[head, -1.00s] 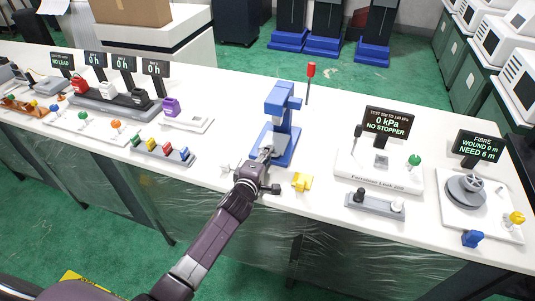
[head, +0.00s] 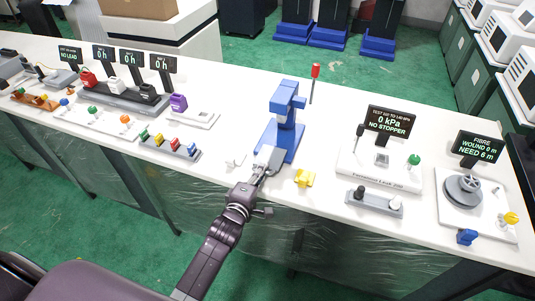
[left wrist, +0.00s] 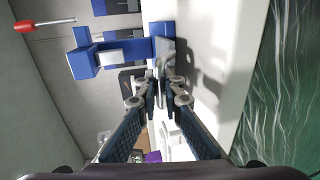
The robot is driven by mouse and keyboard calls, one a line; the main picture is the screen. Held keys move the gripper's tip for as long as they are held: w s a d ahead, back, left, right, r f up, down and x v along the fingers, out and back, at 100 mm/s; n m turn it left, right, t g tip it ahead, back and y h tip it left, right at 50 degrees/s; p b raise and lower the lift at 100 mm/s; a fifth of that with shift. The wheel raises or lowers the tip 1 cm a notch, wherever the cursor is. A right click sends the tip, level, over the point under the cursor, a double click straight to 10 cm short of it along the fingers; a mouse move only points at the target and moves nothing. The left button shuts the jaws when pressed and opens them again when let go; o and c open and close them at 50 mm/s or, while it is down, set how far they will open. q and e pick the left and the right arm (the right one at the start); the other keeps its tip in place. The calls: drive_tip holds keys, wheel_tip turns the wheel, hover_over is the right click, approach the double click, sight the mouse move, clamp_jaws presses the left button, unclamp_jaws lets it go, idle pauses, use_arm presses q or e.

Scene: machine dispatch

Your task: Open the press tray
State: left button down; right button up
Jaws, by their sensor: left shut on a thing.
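The blue press (head: 287,108) stands upright on the white table. Its grey tray (head: 271,155) sticks out at the front of the blue base, towards the table's front edge. My left gripper (head: 258,173) is shut on the tray's front end, where its handle is mostly hidden by the fingers. In the left wrist view the fingers (left wrist: 160,88) close at the grey tray (left wrist: 166,50), with the blue press (left wrist: 118,52) behind it. My right gripper is not in view.
A yellow piece (head: 304,178) lies just right of the tray and a small white piece (head: 236,160) to its left. A red-topped pin (head: 315,72) stands behind the press. The leak-test station (head: 380,165) is further right.

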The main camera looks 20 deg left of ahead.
use_arm(q)
drive_tip(key=shift+s, duration=0.65)
drive_tip(key=c, duration=2.3)
unclamp_jaws()
drive_tip(key=shift+c, duration=0.2)
drive_tip(key=v, duration=1.2)
drive_tip(key=shift+f, duration=0.15)
